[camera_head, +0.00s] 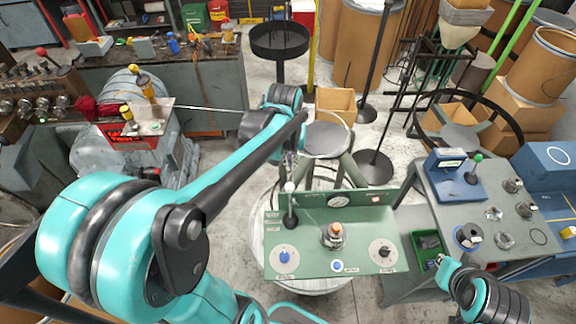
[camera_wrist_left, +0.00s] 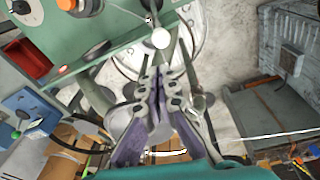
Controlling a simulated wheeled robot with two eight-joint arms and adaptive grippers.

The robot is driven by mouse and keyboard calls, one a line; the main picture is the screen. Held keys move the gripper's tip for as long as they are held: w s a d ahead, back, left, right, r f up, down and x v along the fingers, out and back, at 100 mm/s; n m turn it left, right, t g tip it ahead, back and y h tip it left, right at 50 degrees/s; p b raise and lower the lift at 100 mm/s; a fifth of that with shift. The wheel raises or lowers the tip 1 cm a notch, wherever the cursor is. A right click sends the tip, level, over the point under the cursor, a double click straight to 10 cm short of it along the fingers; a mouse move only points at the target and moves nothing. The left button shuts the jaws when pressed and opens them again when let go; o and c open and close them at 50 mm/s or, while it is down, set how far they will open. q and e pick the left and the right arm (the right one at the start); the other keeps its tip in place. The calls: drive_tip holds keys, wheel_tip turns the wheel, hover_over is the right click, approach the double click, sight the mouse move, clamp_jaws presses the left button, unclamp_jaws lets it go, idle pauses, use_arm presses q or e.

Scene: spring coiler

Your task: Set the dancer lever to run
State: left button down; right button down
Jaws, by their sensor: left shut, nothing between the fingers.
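A lever (camera_head: 289,208) with a pale ball knob and a black base stands at the left of the green control panel (camera_head: 310,262). I take it to be the dancer lever; its label is not readable. In the left wrist view a pale ball knob (camera_wrist_left: 161,39) shows just beyond my fingertips. My left gripper (camera_head: 290,163) is above and behind the lever, partly hidden by my own arm. In the left wrist view its fingers (camera_wrist_left: 160,72) are together and empty. They look close to the knob, and I see no clear contact. My right gripper does not show.
The panel also carries a gauge (camera_head: 340,199), an orange-topped fitting (camera_head: 335,231), a blue knob (camera_head: 284,255) and a dark dial (camera_head: 383,251). A grey table (camera_head: 430,190) with a blue box stands to the right. A round stand (camera_head: 326,139) is behind the panel.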

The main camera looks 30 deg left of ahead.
use_arm(q)
drive_tip(key=shift+w+a, duration=0.35)
drive_tip(key=shift+a, duration=0.1)
drive_tip(key=b, duration=0.3)
hover_over(290, 200)
drive_tip(key=w+a, duration=0.2)
drive_tip(key=w, duration=0.3)
drive_tip(key=f, duration=1)
drive_tip(key=shift+s+a, duration=0.1)
drive_tip(key=shift+s, duration=0.1)
drive_tip(key=shift+s+r, duration=0.1)
